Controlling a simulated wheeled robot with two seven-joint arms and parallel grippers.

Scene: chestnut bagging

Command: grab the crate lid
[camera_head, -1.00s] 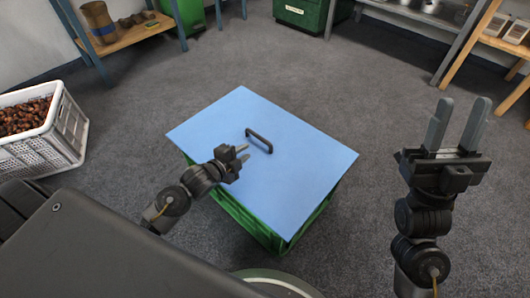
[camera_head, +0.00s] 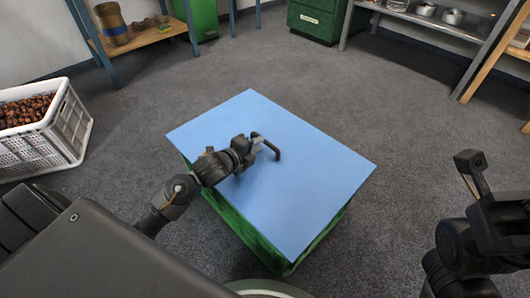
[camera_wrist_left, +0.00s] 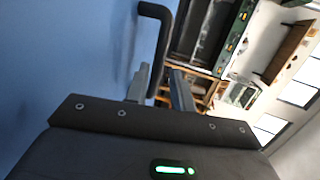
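The crate lid (camera_head: 300,195) is a flat light-blue panel lying on a green crate (camera_head: 240,225). Its dark bar handle (camera_head: 268,142) stands up near the middle; the handle (camera_wrist_left: 162,30) also shows in the left wrist view against the blue lid. My left gripper (camera_head: 257,144) is at the handle, low over the lid. In the left wrist view its two fingers (camera_wrist_left: 160,86) are apart, with the handle's near end reaching between them, closer to the left finger. My right gripper (camera_head: 472,165) is at the right edge, away from the lid; its fingers cannot be made out clearly.
A white basket (camera_head: 50,135) of chestnuts stands on the floor at left. A wooden shelf (camera_head: 140,38) stands at the back left, and a green cabinet (camera_head: 318,20) and metal shelving (camera_head: 420,18) at the back. The grey floor around the crate is clear.

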